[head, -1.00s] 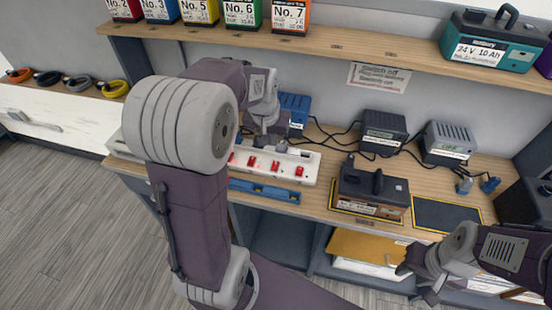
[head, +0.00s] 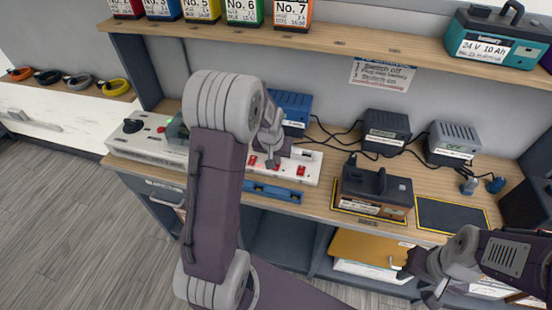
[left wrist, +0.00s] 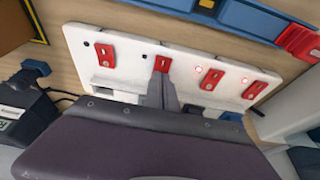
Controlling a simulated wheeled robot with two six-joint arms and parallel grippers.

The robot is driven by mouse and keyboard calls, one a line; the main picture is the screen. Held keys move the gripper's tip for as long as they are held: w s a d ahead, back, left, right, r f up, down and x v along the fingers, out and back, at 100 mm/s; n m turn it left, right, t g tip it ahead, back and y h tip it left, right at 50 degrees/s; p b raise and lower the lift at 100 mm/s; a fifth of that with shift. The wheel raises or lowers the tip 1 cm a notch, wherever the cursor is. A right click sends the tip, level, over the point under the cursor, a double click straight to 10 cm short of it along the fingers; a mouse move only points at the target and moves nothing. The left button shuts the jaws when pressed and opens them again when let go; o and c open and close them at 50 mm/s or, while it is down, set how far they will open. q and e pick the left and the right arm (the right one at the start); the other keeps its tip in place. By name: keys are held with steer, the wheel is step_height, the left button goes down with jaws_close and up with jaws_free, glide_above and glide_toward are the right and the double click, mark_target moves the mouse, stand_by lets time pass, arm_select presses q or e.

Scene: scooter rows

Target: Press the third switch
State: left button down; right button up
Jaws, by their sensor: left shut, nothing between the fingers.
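A white switch strip (head: 312,160) lies on the bench and carries a row of red switches. In the left wrist view the strip (left wrist: 130,80) appears turned around, with the third switch (left wrist: 162,64) second from the left. Small red lamps glow by the two switches on the right there; the lamps by the other two are dark. My left gripper (head: 272,162) is shut and empty, its tips right at the third switch; it also shows in the left wrist view (left wrist: 160,82). I cannot tell whether it touches. My right gripper (head: 416,285) is open and empty, low at the right.
A blue bar (head: 274,192) lies along the strip's front. A black battery (head: 372,189) stands right of it, and chargers (head: 386,132) with cables stand behind. A shelf (head: 340,45) with boxes overhangs the bench. A dark pad (head: 450,215) at right is empty.

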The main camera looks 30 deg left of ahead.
arm_select(q)
steer(key=shift+f, duration=0.15)
steer(key=shift+s, duration=0.15)
steer(key=shift+s+d+f, duration=0.15)
steer(key=shift+s, duration=0.25)
steer(key=shift+s+d, duration=0.1)
steer(key=shift+s, duration=0.25)
